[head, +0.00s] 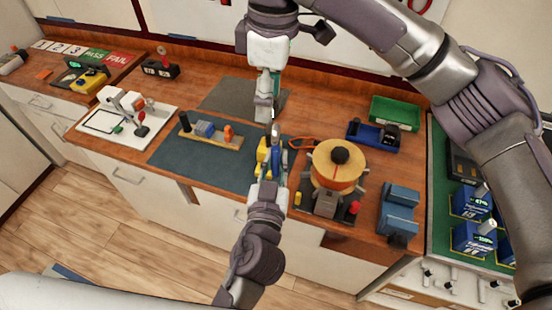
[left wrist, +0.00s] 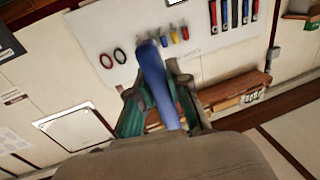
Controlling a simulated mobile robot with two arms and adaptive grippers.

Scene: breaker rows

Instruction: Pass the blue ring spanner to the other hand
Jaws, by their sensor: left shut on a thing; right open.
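The blue ring spanner (left wrist: 156,85) is held upright between the fingers of my left gripper (left wrist: 160,105) in the left wrist view; its upper end is blurred. In the head view the blue spanner (head: 275,152) is a small strip above my left gripper (head: 272,172), over the dark mat. My right gripper (head: 267,114) is open and comes down from above, just above the spanner's upper end. I cannot tell whether they touch.
The dark blue mat (head: 185,160) carries a wooden block with small parts (head: 210,135). An orange spool (head: 338,165) stands close on the right, with a blue bin (head: 364,136) and green bin (head: 395,110) behind. A white board (head: 105,120) lies left.

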